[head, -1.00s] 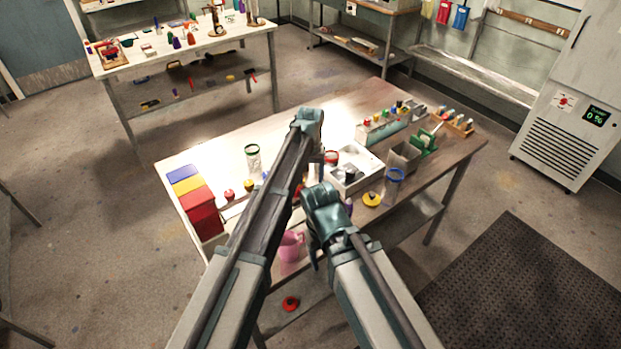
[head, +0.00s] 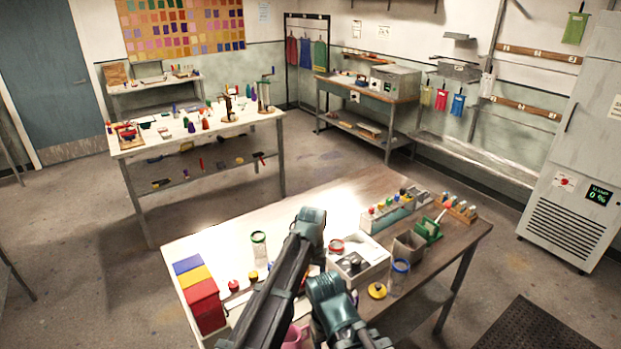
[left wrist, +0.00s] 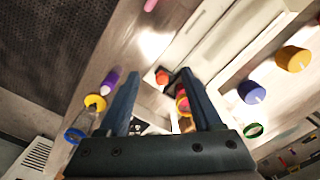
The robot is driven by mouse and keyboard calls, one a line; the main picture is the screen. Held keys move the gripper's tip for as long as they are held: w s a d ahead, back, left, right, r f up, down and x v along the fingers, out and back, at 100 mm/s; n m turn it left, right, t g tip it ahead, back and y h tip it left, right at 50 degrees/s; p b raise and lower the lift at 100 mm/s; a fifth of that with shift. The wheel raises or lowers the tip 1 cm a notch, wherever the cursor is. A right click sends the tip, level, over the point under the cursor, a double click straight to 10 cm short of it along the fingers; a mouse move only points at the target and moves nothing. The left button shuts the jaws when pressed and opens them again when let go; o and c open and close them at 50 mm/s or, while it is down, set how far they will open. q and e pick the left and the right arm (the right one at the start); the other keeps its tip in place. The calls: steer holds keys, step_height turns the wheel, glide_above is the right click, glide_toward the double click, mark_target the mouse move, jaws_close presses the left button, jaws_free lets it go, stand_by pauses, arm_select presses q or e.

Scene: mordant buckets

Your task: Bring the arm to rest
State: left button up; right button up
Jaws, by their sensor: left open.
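My left arm (head: 280,275) reaches over the near table (head: 205,243) in the head view, and its jaws are hidden there behind the arm. In the left wrist view my left gripper (left wrist: 160,72) is open, its two dark fingers apart. I see nothing gripped. A small red and yellow item (left wrist: 182,100) shows beside one finger, and a red knob (left wrist: 162,77) shows beyond the tips; I cannot tell how far below they are. My right arm (head: 332,295) is folded at the bottom centre of the head view; its jaws do not show.
The near table holds blue, yellow and red boxes (head: 203,303), a green-rimmed jar (head: 259,248), a white tray (head: 372,268), a blue-rimmed jar (head: 399,278), a grey bin (head: 409,246) and a pink jug (head: 293,338). Its far left surface is clear. Another table (head: 130,147) stands behind.

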arm_select(q)
steer(key=s+a+f+b, duration=0.2)
steer(key=s+f, duration=0.1)
steer(key=s, duration=0.4)
steer(key=s+a+f+b, duration=0.2)
steer(key=s+a+f, duration=0.1)
steer(key=s, duration=0.4)
steer(key=s+a+f+m+y+b, duration=0.1)
steer(key=s+a+f+b, duration=0.1)
steer(key=s, duration=0.6)
steer(key=shift+a+f+b, duration=0.15)
steer(key=shift+f+b, duration=0.25)
steer(key=shift+b, duration=0.2)
